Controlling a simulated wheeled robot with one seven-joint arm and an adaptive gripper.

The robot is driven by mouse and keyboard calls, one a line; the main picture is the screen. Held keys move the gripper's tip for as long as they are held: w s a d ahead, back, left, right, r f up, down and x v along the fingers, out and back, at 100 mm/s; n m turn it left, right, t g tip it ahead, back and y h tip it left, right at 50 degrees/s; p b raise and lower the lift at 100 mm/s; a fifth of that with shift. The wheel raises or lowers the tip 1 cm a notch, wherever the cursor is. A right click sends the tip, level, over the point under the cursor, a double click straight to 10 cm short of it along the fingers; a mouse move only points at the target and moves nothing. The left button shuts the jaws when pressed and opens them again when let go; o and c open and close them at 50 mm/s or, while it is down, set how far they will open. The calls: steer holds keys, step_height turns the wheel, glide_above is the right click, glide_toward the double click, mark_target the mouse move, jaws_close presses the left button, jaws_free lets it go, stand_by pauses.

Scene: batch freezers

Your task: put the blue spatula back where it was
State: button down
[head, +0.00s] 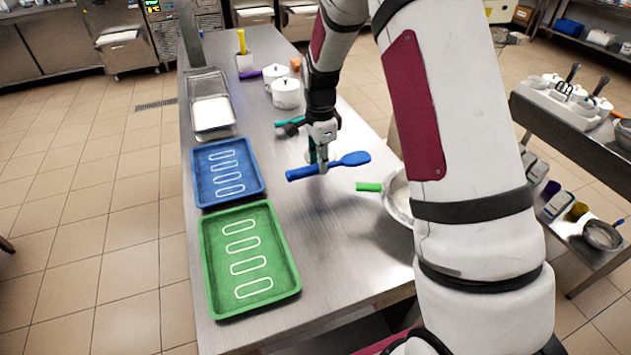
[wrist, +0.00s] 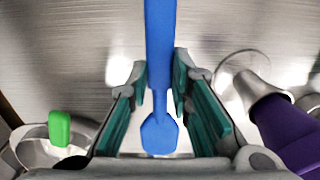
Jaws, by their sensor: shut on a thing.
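The blue spatula (head: 304,172) is held level above the steel table, its paddle end pointing right in the head view. My gripper (head: 322,166) is shut on its handle. In the wrist view the spatula (wrist: 159,45) runs between the teal fingers of my gripper (wrist: 160,75), with the paddle toward the bottom. The blue tray (head: 197,188) lies at the left edge of the table, left of the spatula, and shows several white slot outlines with nothing on them. The green tray (head: 210,285) lies in front of it, also with several empty outlines.
A bowl with a green handle (head: 368,187) sits right of my gripper, partly hidden by my arm. White lidded pots (head: 286,94), a teal-handled utensil (head: 283,123) and a steel pan (head: 212,132) stand farther back. A purple handle (wrist: 287,130) shows in the wrist view.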

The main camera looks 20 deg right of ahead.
mark_target(321, 191)
steer(key=shift+f+p, duration=0.5)
steer(key=shift+f, duration=3.05)
steer(key=c, duration=1.5)
jaws_free()
steer(key=shift+f, duration=0.15)
steer(key=shift+o, duration=0.2)
